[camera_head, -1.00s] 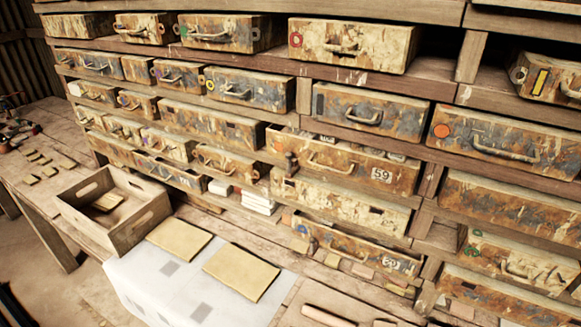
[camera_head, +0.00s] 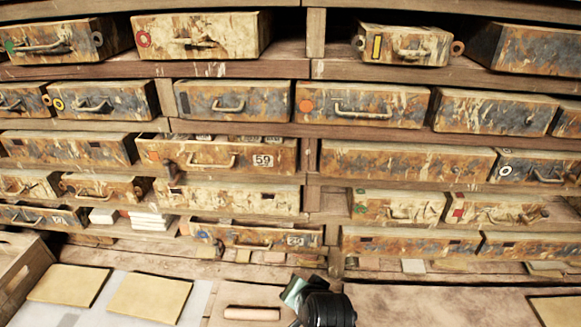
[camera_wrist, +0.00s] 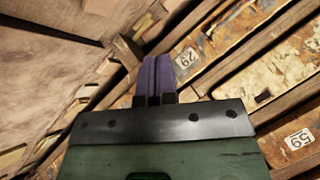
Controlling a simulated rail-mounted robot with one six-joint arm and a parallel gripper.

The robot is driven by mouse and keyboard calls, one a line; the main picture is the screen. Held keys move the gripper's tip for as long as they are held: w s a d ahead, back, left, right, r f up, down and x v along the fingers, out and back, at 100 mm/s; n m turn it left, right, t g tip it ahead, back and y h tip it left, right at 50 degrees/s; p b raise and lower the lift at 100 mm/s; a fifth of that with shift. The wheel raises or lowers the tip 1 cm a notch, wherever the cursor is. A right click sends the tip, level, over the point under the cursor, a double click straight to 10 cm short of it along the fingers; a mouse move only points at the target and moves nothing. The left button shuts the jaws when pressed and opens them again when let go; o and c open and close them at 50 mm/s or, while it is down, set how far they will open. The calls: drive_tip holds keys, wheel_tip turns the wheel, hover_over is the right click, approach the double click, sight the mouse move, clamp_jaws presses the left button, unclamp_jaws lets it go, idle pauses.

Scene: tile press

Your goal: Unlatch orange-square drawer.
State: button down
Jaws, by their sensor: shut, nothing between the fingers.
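A worn drawer labelled 59 (camera_head: 225,157) sits left of center in the head view, its top partly open, with a small orange mark (camera_head: 152,156) at its left end whose shape is too small to be sure of. I cannot tell which carries the square, and no latch shows clearly. My gripper's purple fingers (camera_wrist: 155,80) are shut and empty in the wrist view, apart from the drawer fronts. In the head view only my wrist and green gripper body show at the bottom, below the drawers.
Another drawer (camera_head: 375,105) at upper center has a round orange mark. Rows of drawers fill the rack. Two tan tiles (camera_head: 150,298) and a wooden roller (camera_head: 252,314) lie on the bench. A wooden crate (camera_head: 22,270) stands at left. The bench right of my wrist is mostly clear.

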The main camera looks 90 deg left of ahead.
drive_tip(key=s+a+r+m+g+y, duration=0.15)
drive_tip(key=s+r, duration=0.25)
drive_tip(key=s, duration=0.7)
drive_tip(key=s+a+r+m+g+y, duration=0.1)
drive_tip(key=s+r+m+g+y, duration=0.2)
drive_tip(key=s, duration=0.9)
wheel_tip(320, 180, up, 9)
drive_tip(key=w+a+m+y, duration=0.1)
drive_tip(key=w+m+y, duration=0.1)
drive_tip(key=m+y, duration=0.4)
drive_tip(key=m, duration=0.3)
drive_tip(key=shift+w+a, duration=0.3)
drive_tip(key=shift+a, duration=0.05)
drive_tip(key=shift+t+y, duration=0.25)
drive_tip(key=p, duration=0.2)
approach(169, 173)
drive_tip(key=w+a+r, duration=0.2)
drive_tip(key=a, duration=0.3)
drive_tip(key=s+a+p, duration=0.1)
drive_tip(key=s+a+r+p, duration=0.1)
drive_tip(key=shift+s+r, duration=0.2)
drive_tip(key=shift+s, duration=0.2)
drive_tip(key=shift+s+a, duration=0.1)
drive_tip(key=shift+s, duration=0.05)
